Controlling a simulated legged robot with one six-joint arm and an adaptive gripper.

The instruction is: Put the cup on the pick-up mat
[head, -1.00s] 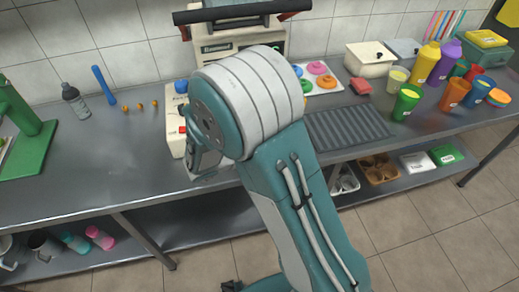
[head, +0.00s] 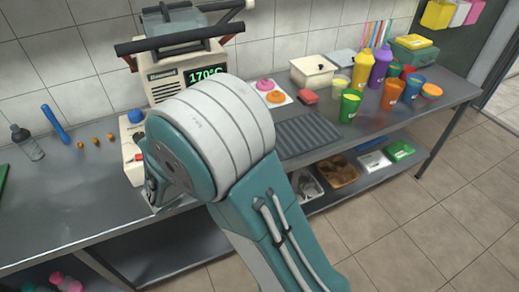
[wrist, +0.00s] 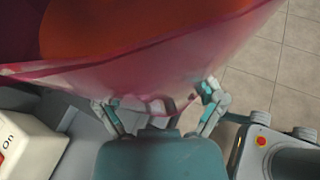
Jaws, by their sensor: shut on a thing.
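A pinkish-red translucent cup (wrist: 130,75) fills the upper part of the wrist view, tilted in the picture, with an orange-red inside. My gripper (wrist: 163,106) is shut on it, with a finger at each side of its near wall. In the head view my own arm hides the cup and most of my gripper. A dark ribbed mat (head: 308,136), likely the pick-up mat, lies bare on the steel counter (head: 75,195) to the right of my arm.
A green cup (head: 350,105), orange cup (head: 392,93) and several bottles and cups stand right of the mat. A press showing 170°C (head: 206,76) stands behind my arm. A lower shelf holds trays.

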